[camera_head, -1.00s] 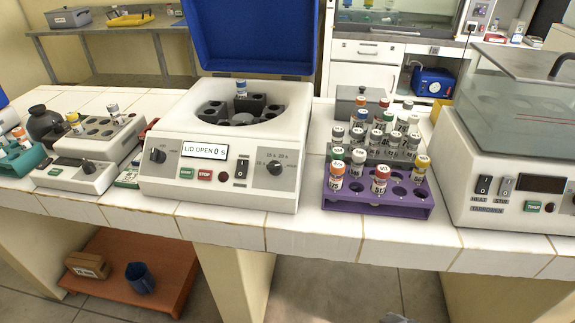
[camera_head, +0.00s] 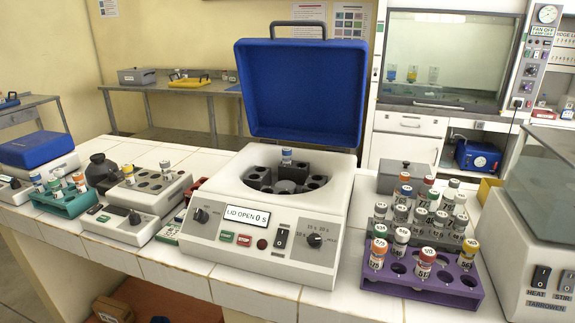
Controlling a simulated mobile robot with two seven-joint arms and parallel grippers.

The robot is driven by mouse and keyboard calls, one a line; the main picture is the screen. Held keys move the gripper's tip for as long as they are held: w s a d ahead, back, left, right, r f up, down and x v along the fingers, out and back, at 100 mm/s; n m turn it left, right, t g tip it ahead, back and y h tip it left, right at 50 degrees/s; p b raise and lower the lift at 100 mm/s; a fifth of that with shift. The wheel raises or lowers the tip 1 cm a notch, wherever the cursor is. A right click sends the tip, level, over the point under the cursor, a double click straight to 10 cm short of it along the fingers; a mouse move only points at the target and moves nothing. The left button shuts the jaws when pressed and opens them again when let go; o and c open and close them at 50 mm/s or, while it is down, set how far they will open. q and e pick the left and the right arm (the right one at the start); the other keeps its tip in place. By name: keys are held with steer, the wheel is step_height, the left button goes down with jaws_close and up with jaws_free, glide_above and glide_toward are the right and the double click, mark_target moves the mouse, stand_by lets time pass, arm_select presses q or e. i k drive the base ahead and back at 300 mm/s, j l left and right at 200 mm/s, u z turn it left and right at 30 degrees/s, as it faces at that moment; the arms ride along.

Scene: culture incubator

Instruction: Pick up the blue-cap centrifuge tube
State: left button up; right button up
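A blue-cap tube (camera_head: 286,156) stands upright in a slot at the back of the rotor in the white centrifuge (camera_head: 215,212). The cap and a short part of its body show above the dark rotor (camera_head: 262,178); the rest is hidden in the slot. The centrifuge's blue lid (camera_head: 300,95) is open, and its display reads "LID OPEN 0 S". Neither of my grippers shows in the head view.
A purple rack (camera_head: 425,284) and a grey rack behind it hold several capped tubes on the right. A glass-covered heater-stirrer (camera_head: 535,275) stands at the far right. A dry block (camera_head: 128,222) and a teal rack (camera_head: 62,205) stand left.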

mark_target(286, 152)
steer(key=j, duration=0.35)
steer(key=i+j, duration=0.15)
steer(key=j, duration=0.25)
steer(key=j+z, duration=0.55)
steer(key=z, duration=1.25)
steer(key=i+j, duration=0.05)
